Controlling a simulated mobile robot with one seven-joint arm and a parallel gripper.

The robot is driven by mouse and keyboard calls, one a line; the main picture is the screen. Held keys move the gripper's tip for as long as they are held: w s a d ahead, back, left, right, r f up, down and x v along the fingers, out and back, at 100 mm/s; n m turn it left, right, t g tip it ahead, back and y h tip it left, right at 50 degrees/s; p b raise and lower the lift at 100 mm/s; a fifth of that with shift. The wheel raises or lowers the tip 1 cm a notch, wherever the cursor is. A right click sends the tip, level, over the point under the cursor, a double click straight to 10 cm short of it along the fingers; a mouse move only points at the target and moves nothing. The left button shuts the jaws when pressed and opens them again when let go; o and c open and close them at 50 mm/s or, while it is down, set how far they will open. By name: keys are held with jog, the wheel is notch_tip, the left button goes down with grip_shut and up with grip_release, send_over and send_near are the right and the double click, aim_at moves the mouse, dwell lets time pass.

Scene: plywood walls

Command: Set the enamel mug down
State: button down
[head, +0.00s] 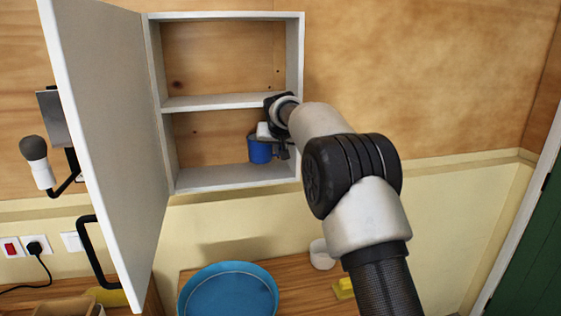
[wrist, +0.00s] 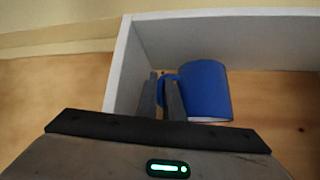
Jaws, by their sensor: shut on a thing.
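The blue enamel mug (head: 260,151) is inside the lower compartment of the open wall cabinet (head: 225,178), near its right side wall. In the wrist view the mug (wrist: 207,90) shows its blue side and a pale rim, with its handle at the gripper. My gripper (wrist: 162,88) is shut on the mug's handle. In the head view my gripper (head: 279,146) reaches into the lower compartment from the right. I cannot tell whether the mug's base touches the compartment floor.
The cabinet door (head: 108,130) stands wide open on the left, with a black handle. The upper compartment (head: 222,60) is empty. The lower compartment is free left of the mug. Below, a blue basin (head: 228,291), a white round object (head: 321,254) and a yellow object (head: 344,288) stand on a wooden counter.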

notch_tip(320, 180, down, 3)
jog(key=shift+w+f, duration=0.1)
jog(key=shift+f, duration=0.05)
jog(key=shift+w+f, duration=0.15)
jog(key=shift+f, duration=0.05)
jog(key=shift+f, duration=0.25)
jog(key=c, duration=1.9)
grip_release()
jog(key=shift+r, duration=0.1)
